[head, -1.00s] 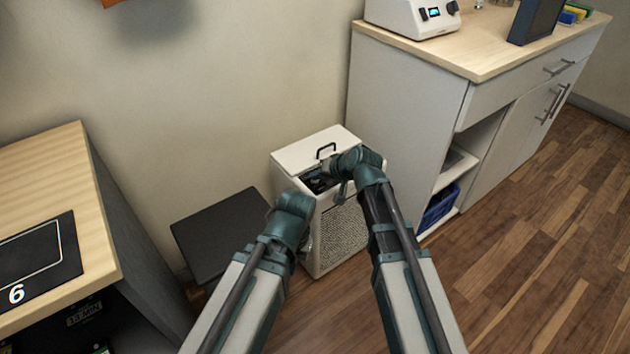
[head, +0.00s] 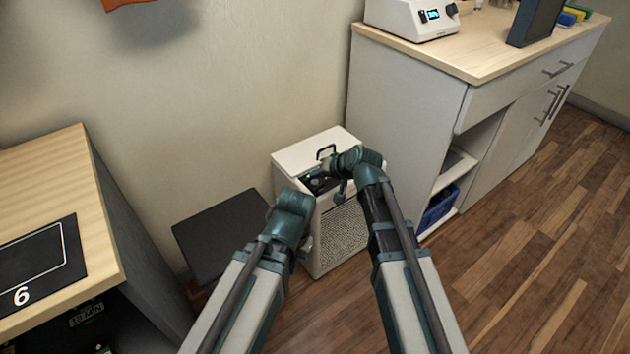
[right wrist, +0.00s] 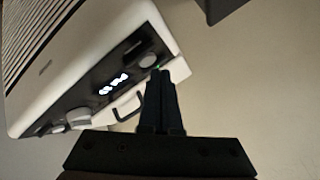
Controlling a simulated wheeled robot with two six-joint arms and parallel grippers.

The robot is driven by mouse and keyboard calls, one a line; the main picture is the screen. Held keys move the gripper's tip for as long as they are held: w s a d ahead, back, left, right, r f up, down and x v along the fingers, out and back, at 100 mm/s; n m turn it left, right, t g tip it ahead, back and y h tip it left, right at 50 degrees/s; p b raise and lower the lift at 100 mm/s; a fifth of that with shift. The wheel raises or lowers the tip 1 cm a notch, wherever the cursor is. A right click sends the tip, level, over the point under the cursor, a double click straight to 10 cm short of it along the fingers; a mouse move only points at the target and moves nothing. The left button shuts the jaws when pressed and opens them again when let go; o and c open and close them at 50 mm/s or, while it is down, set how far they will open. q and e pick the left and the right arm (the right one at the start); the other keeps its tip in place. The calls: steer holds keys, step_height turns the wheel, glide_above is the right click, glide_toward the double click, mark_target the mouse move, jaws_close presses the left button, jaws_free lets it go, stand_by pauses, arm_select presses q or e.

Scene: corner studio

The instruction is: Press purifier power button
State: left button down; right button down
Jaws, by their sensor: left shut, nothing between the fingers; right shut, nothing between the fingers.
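The purifier (head: 345,240) is a white box with a black handle on its lid and a perforated front, standing on the floor by the wall. Its dark control panel (head: 316,184) is partly hidden by my right wrist. In the right wrist view the purifier (right wrist: 90,50) shows a lit display (right wrist: 113,85), knobs and a small green light (right wrist: 157,68). My right gripper (right wrist: 161,73) is shut and empty, its tips at the panel beside the green light; I cannot tell whether they touch. My left gripper (head: 305,246) is shut and empty by the purifier's left side, mostly hidden by its wrist.
A white cabinet (head: 400,125) stands close on the purifier's right, with a device (head: 415,18) on top. A dark flat panel (head: 220,235) is at its left. A wooden-topped table (head: 50,180) fills the left. Wood floor is clear at right.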

steer(key=shift+r, duration=0.1)
step_height(320, 180, up, 6)
steer(key=p, duration=0.6)
